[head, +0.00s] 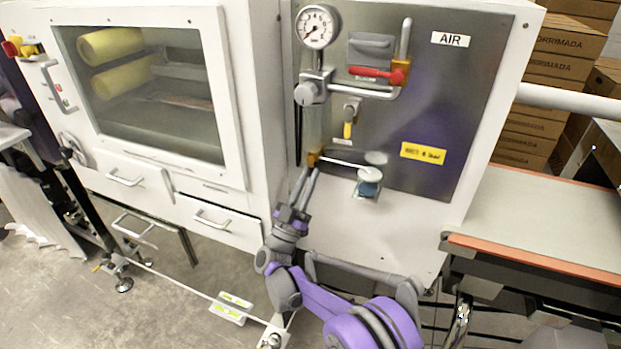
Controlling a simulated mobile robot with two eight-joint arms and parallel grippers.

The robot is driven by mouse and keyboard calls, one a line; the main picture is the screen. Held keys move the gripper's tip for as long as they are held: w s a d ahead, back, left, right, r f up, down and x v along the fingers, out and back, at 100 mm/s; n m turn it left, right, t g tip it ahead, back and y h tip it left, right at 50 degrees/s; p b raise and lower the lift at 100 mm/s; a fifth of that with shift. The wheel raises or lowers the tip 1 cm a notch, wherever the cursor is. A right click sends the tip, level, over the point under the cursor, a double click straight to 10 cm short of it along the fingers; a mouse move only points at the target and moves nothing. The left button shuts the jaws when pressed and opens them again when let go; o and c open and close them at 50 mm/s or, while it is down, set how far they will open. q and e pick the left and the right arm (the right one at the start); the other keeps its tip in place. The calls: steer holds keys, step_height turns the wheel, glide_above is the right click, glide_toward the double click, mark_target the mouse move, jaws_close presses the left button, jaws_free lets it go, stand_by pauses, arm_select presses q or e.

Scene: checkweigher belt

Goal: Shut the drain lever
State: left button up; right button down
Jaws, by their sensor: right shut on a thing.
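The drain lever (343,163) is a thin silver rod low on the grey air panel. It runs nearly level, from a small orange-brown end piece (313,158) at the left to a round pale fitting (370,175) at the right. My right gripper (311,170) reaches up from below, with its two slim grey fingers shut on the lever at its left end. The fingers partly hide that end. My left gripper is not in view.
Above are a pressure gauge (317,27), a red handle (377,73) and a yellow-tipped lever (348,128). A windowed cabinet (150,90) with drawers stands left. A conveyor belt (550,215) lies right, with stacked cartons (560,70) behind.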

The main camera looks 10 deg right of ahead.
steer(key=shift+r, duration=0.1)
stand_by(0.3)
steer(key=c, duration=0.8)
jaws_free()
steer(key=shift+c, duration=0.2)
steer(key=v, duration=1.1)
